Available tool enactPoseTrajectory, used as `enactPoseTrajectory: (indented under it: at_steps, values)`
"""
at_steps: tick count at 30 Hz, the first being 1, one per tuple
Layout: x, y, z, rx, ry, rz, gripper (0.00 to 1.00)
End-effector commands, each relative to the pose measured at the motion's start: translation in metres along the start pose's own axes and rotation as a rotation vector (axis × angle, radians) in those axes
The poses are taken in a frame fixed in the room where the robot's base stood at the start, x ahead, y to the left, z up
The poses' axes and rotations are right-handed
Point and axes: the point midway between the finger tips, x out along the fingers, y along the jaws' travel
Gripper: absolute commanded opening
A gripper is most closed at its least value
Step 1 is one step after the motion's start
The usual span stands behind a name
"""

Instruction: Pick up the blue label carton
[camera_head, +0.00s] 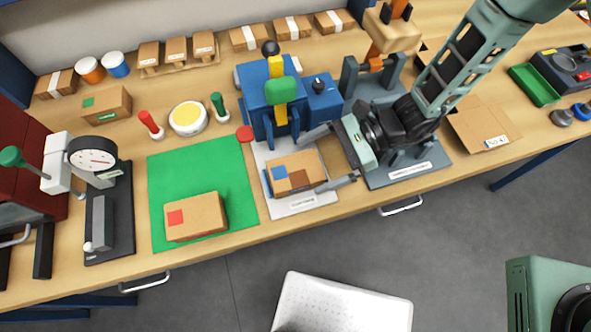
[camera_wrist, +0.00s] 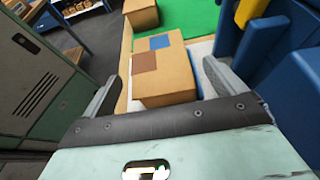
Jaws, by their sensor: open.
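The blue label carton (camera_head: 296,172) is a brown box with a blue square and a darker brown patch on it. It lies on a light grey plate (camera_head: 312,203) in front of a blue machine (camera_head: 278,97). My gripper (camera_head: 330,158) is open, its fingers pointing left, one at the far side and one at the near side of the carton's right end. In the wrist view the carton (camera_wrist: 164,72) sits between the two spread fingers, with a gap visible on each side.
A carton with a red label (camera_head: 195,217) lies on a green mat (camera_head: 165,170) to the left. The blue machine stands close behind the carton. A dark fixture plate (camera_head: 408,172) lies to the right. A black gauge (camera_head: 93,158) stands farther left.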

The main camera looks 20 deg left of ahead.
Motion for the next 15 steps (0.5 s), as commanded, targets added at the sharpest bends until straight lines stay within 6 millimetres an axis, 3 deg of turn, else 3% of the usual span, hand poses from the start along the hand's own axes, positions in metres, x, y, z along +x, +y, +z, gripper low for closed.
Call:
enactPoseTrajectory:
  at_steps: [9,15]
  values:
    - [0.04,0.001,0.004,-0.001,-0.001,0.005,0.95]
    - [0.052,0.0,0.002,-0.001,-0.001,0.001,0.95]
